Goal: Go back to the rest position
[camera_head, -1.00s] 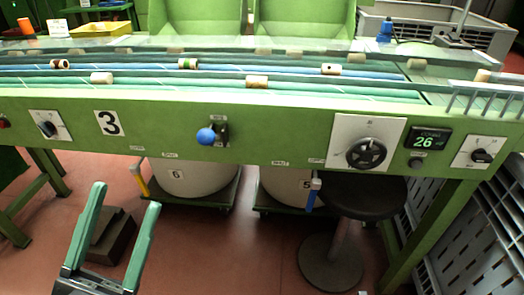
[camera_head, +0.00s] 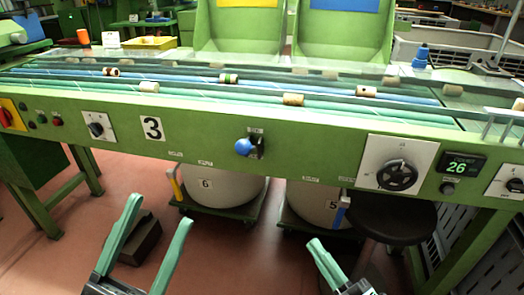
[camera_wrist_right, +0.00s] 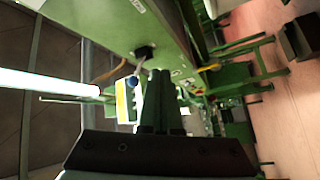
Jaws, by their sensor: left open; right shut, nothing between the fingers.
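My left gripper (camera_head: 162,212) is open and empty at the bottom of the head view, in front of and below the green sorting table (camera_head: 310,141). My right gripper (camera_head: 316,244) is low in the same view, right of the left one, its fingers together. In the right wrist view its fingers (camera_wrist_right: 159,88) are shut side by side with nothing between them. Several cork stoppers lie on the table's belts, among them a plain one (camera_head: 149,87), another plain one (camera_head: 293,99) and a dark-marked one (camera_head: 366,91). Both grippers are apart from the corks.
The table front carries a blue knob (camera_head: 243,146), a black dial (camera_head: 397,175) and a display reading 26 (camera_head: 463,165). White bins (camera_head: 225,188) stand beneath. A dark stool (camera_head: 392,217) is at the right, behind my right gripper. Red floor is open at the left.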

